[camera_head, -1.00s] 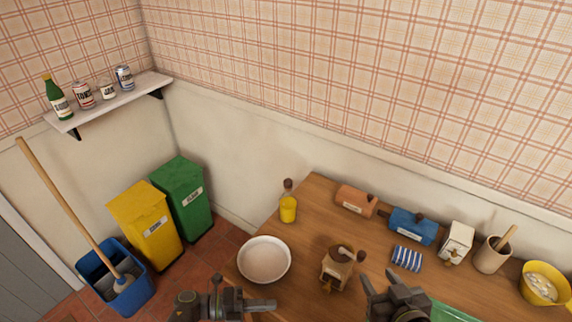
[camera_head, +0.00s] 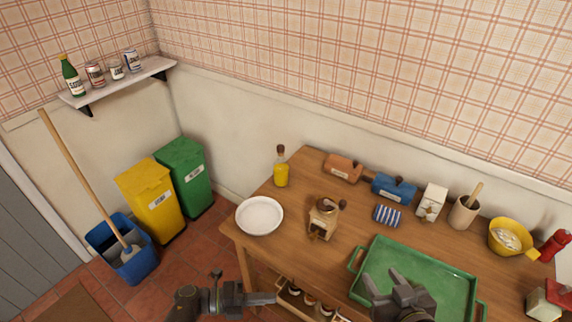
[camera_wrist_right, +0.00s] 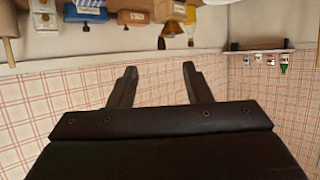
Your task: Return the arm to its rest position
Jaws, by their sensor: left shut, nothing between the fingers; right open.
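My left gripper (camera_head: 262,298) is low in the head view, in front of the wooden table (camera_head: 290,215), shut and empty. My right gripper (camera_head: 403,285) shows over the green tray (camera_head: 440,265) in the head view, apart from the things on the table. In the right wrist view its two fingers (camera_wrist_right: 157,85) are spread apart with nothing between them. That view looks across toward the wall and shelf, with the table things along its top edge.
Yellow (camera_head: 152,200) and green (camera_head: 186,175) bins and a blue bucket (camera_head: 130,262) stand left on the floor.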

